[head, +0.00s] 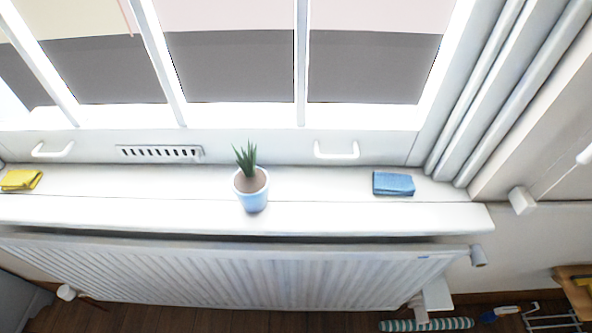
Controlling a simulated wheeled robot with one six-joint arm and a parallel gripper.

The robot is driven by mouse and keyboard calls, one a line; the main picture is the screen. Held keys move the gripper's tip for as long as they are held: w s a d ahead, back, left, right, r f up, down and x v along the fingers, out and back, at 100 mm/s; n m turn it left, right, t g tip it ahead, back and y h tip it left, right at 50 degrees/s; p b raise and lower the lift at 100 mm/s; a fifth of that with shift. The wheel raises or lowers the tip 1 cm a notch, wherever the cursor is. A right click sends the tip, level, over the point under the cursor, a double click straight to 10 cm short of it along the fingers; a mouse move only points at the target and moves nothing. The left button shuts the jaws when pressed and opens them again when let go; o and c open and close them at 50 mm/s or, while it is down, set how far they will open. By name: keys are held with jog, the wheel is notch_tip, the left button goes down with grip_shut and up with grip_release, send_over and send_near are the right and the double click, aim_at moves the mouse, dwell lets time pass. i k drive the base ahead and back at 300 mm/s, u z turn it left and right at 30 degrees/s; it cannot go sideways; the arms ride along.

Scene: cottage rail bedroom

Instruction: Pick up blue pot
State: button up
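The blue pot (253,198) is light blue and holds brown soil and a spiky green plant (246,159). It stands upright near the middle of the white windowsill (320,190), close to the sill's front edge. Nothing hides it in the head view. My gripper is not in view.
A folded blue cloth (393,184) lies right of the pot, and a yellow cloth (20,180) lies at the far left. A white radiator (240,275) runs below the sill. White window handles (336,151) stick out behind. The sill beside the pot is clear.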

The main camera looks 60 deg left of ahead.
aim_at(250, 184)
jog(key=k, duration=0.9)
jog(key=u, duration=0.65)
jog(key=i, duration=0.7)
jog(key=z, duration=0.75)
jog(key=k, duration=0.9)
jog(key=u, duration=0.45)
